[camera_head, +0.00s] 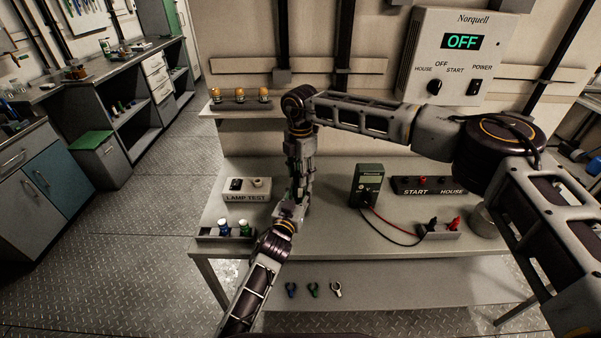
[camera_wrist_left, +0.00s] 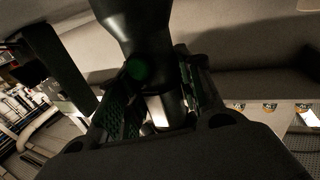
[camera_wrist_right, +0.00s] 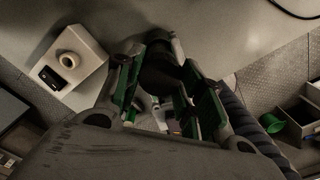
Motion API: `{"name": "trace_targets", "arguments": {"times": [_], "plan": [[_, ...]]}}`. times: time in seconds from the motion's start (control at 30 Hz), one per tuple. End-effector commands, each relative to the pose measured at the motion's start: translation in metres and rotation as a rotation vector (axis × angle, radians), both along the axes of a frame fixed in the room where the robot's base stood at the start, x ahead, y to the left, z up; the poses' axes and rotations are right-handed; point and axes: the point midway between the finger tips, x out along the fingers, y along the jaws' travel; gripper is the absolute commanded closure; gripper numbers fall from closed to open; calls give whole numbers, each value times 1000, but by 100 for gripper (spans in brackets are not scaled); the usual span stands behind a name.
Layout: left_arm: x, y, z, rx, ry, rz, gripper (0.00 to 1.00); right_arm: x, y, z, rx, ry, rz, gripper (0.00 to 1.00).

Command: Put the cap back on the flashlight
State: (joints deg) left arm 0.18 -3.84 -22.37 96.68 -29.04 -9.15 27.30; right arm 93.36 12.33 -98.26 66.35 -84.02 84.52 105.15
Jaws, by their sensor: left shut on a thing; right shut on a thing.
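The flashlight (camera_wrist_left: 138,28) is black with a flared end and a green spot on its neck. It fills the top middle of the left wrist view. My left gripper (camera_wrist_left: 160,100) is shut on it; in the head view this gripper (camera_head: 291,207) is above the workbench. My right gripper (camera_head: 300,188) reaches down to meet it from above. In the right wrist view a dark round piece, seemingly the cap (camera_wrist_right: 158,72), is between the green-padded fingers of my right gripper (camera_wrist_right: 168,95). The grippers hide the joint, so I cannot tell whether cap and flashlight touch.
The lamp test box (camera_head: 247,190) and a tray (camera_head: 208,233) with small blue and green-topped items stand left on the workbench (camera_head: 335,235). A green meter (camera_head: 368,184) with red and black leads stands to the right. Amber lamps (camera_head: 240,94) sit on a back shelf.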

Motion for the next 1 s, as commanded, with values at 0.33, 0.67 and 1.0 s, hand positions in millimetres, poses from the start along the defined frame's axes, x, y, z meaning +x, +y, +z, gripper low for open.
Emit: {"name": "trace_targets", "arguments": {"times": [0.33,0.67,1.0], "plan": [[0,0,-1,0,3,0,100,0,0,0,1,-1,-274,76],[0,0,-2,0,3,0,100,0,0,0,1,-2,-536,76],[0,0,-2,0,3,0,100,0,0,0,0,-2,-806,76]]}}
